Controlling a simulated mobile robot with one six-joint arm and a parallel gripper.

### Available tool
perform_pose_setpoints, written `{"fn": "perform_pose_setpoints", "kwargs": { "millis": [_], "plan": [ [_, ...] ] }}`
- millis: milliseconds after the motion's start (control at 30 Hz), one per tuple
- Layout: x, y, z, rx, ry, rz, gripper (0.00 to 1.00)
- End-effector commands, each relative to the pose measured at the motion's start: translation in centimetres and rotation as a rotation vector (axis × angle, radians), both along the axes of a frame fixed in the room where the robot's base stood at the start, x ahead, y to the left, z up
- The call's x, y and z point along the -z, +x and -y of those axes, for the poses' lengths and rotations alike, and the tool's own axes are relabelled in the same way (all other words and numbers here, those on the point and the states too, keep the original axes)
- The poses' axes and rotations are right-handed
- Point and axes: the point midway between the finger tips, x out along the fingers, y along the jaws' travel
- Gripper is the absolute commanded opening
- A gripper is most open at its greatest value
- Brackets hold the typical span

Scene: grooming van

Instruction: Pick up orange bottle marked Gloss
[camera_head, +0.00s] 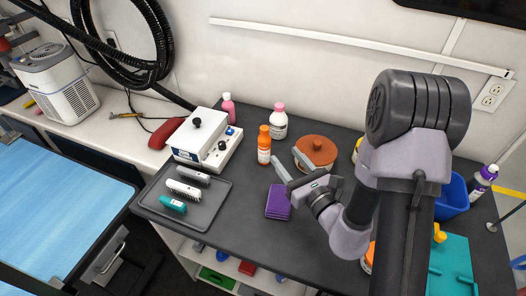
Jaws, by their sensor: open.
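An orange bottle (264,146) with an orange cap and a pale label stands upright on the dark counter, right of the white control box. The lettering on its label is too small to read. My gripper (285,167) is open, its two grey fingers reaching left toward the bottle's right side. The fingers appear close to the bottle, but I cannot tell the exact gap. No finger seems to be closed on it.
A white bottle with a pink cap (279,120) and a pink bottle (228,107) stand behind. A round brown-lidded pot (317,150) is beside the gripper. Purple cloths (278,203) lie in front. A grey tray (160,215) with brushes and the control box (187,155) are left.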

Motion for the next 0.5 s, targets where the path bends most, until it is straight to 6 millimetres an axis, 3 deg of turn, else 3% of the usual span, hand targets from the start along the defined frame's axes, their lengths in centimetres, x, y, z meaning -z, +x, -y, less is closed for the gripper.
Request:
{"fn": "perform_pose_setpoints", "kwargs": {
  "millis": [200, 500],
  "plan": [
    [-0.2, 4.9, -2.7, -0.004, 0.0, 0.003, 0.51],
    [0.0, 9.0, -4.7, -0.004, 0.0, 0.004, 0.51]
  ]
}}
